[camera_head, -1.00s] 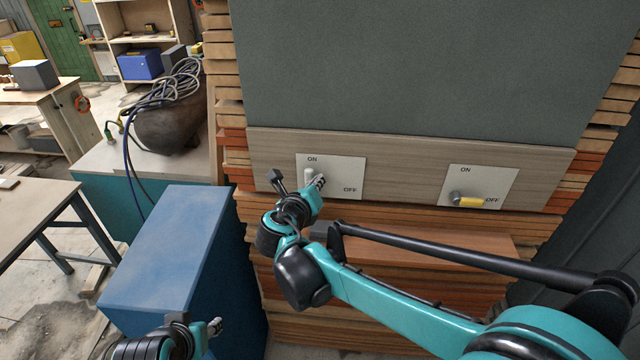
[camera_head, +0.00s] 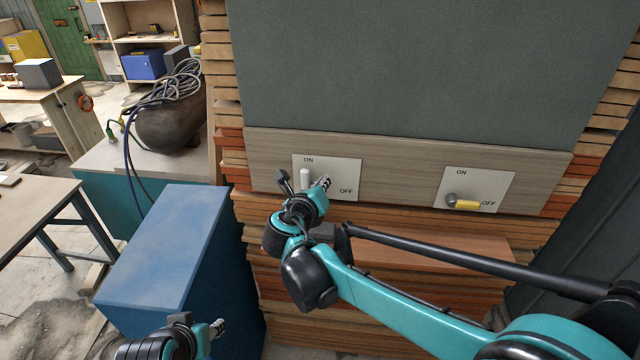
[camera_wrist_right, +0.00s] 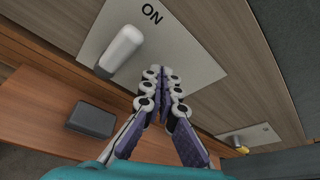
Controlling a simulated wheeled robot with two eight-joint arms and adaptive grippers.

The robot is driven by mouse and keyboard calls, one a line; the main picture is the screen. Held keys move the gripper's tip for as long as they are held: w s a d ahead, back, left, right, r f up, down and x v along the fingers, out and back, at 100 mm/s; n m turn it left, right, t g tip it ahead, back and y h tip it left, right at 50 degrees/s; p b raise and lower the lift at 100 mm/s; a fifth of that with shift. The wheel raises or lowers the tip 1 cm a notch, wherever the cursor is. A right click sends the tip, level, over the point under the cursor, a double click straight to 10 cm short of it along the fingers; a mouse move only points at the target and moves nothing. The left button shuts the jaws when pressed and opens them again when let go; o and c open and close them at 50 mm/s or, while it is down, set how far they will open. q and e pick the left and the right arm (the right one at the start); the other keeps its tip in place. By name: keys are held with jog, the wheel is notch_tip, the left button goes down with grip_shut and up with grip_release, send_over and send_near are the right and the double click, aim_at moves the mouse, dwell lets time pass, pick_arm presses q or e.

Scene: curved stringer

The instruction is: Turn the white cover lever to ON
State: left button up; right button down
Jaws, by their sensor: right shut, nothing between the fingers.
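The white cover lever (camera_head: 306,178) is on the left white plate (camera_head: 346,170), between ON at the top and OFF at the right. It points up toward ON, also in the wrist view (camera_wrist_right: 122,50). My right gripper (camera_head: 324,184) is shut and empty, just right of the lever on its OFF side. In the wrist view, the closed fingertips (camera_wrist_right: 163,74) lie over the plate, with a gap to the lever. The lever's lower end is partly hidden by my gripper in the head view. My left gripper (camera_head: 217,328) is low at the left, its jaws too small to judge.
A second plate (camera_head: 495,185) to the right carries a yellow lever (camera_head: 467,204) pointing at OFF. A wooden ledge (camera_head: 430,245) juts out below the panel, with a dark block (camera_wrist_right: 91,119) on it. A blue cabinet (camera_head: 165,250) stands at the left.

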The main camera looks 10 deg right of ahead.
pick_arm(q)
jog(key=shift+s+d+f+b, duration=0.15)
jog(key=shift+d+f+b, duration=0.2)
pick_arm(e)
jog(key=s+a, duration=0.4)
jog(key=s, duration=0.4)
jog(key=shift+s+a, duration=0.25)
jog(key=shift+a, duration=0.05)
pick_arm(q)
jog(key=shift+d, duration=0.2)
pick_arm(e)
jog(key=shift+d, duration=0.15)
